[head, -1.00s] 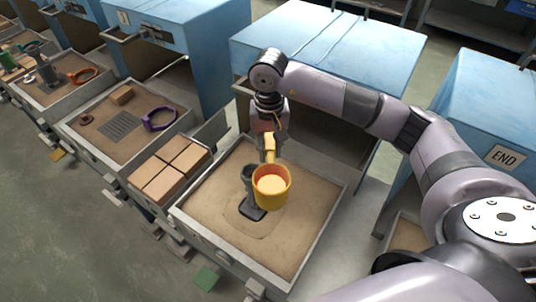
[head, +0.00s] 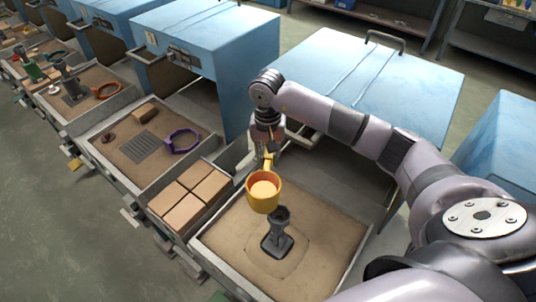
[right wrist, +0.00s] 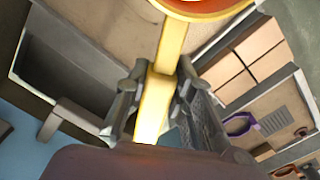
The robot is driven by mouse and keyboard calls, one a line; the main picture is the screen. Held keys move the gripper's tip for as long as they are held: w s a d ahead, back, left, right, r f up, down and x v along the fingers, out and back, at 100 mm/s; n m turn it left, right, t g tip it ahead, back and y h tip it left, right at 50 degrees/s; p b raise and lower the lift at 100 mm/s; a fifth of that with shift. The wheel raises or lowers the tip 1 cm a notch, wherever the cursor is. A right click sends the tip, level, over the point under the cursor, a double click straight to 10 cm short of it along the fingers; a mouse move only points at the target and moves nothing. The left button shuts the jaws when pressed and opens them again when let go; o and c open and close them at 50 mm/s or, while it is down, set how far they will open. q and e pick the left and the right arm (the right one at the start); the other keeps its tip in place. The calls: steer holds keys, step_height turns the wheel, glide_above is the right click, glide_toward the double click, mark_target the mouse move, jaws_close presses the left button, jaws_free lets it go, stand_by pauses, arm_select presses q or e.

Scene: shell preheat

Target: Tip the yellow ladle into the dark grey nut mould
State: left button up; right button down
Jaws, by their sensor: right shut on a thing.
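The yellow ladle (head: 263,199) is upright, with a pale orange fill showing inside its cup. My right gripper (head: 268,152) is shut on its handle; the right wrist view shows the fingers (right wrist: 160,82) on both sides of the yellow handle (right wrist: 172,45), with part of the cup at the top edge. The dark grey mould (head: 278,238), with a raised funnel-like cup on a flat base, stands in the sand tray (head: 340,222). In the head view the ladle is up and left of the mould's cup, apart from it. My left gripper is not in view.
Tan blocks (head: 190,196) fill a compartment left of the sand tray. Farther left, another tray holds a purple ring-shaped tool (head: 182,141) and a grate (head: 138,147). A blue cabinet (head: 370,85) stands behind the sand tray. Bare sand surrounds the mould.

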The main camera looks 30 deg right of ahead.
mark_target(268, 164)
steer(key=shift+f+b, duration=0.35)
steer(key=shift+f, duration=1.15)
steer(key=shift+w+t+y, duration=0.1)
steer(key=shift+t+y, duration=0.3)
steer(key=shift+y, duration=0.2)
steer(key=shift+w+a+r+y+b, duration=0.1)
steer(key=shift+a+y+b, duration=0.05)
steer(key=shift+y+b, duration=0.15)
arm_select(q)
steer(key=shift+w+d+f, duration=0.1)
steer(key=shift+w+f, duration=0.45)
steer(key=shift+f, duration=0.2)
